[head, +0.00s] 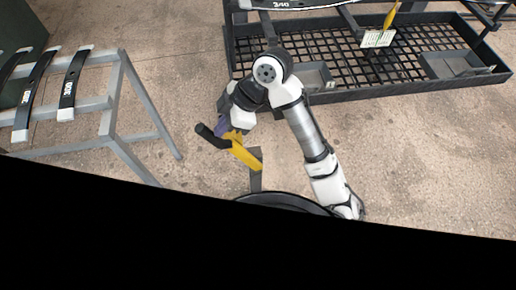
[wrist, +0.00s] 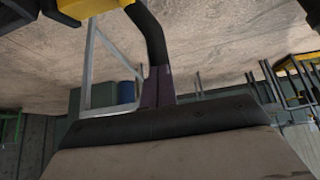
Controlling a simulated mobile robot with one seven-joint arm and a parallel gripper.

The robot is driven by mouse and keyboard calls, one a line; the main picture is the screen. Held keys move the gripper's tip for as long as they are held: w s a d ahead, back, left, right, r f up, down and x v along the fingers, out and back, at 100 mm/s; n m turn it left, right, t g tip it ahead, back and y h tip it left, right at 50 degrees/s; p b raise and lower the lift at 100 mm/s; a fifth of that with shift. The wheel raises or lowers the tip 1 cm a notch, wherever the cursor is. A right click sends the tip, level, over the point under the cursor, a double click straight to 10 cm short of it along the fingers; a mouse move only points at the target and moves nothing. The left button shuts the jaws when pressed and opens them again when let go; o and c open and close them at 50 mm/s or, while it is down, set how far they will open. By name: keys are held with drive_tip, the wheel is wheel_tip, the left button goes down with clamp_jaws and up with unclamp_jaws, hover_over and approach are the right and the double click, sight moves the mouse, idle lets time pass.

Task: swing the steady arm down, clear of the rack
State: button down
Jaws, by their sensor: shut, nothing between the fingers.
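A yellow arm (head: 245,154) with a black grip (head: 211,137) stands by a grey post (head: 255,170) near the middle of the head view; it looks like the steady arm. My gripper (head: 222,127) is at the black grip, with its purple fingers beside it. In the wrist view the fingers of my gripper (wrist: 158,88) are shut and empty. The black grip (wrist: 151,35) curves down close to the fingertips there, and I cannot tell whether they touch. A yellow part (wrist: 90,8) shows at the top. The black rack (head: 365,93) with a mesh tray is at the upper right, apart from the yellow arm.
A grey stand (head: 122,90) at the left holds several black leaf springs (head: 70,85). A yellow piece (head: 391,14) and a pale tag (head: 378,39) are over the rack tray. Bare concrete floor (head: 165,80) lies between the stand and the rack.

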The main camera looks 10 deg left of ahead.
drive_tip(key=shift+s+a+p, duration=0.7)
drive_tip(key=shift+s+a, duration=1.25)
drive_tip(key=shift+a, duration=4.1)
drive_tip(key=shift+w+d+b, duration=0.3)
drive_tip(key=shift+d, duration=0.65)
drive_tip(key=shift+w+d+b, duration=0.3)
drive_tip(key=shift+w+d, duration=0.05)
drive_tip(key=shift+d, duration=0.65)
drive_tip(key=shift+w+d+b, duration=0.3)
drive_tip(key=shift+d, duration=0.65)
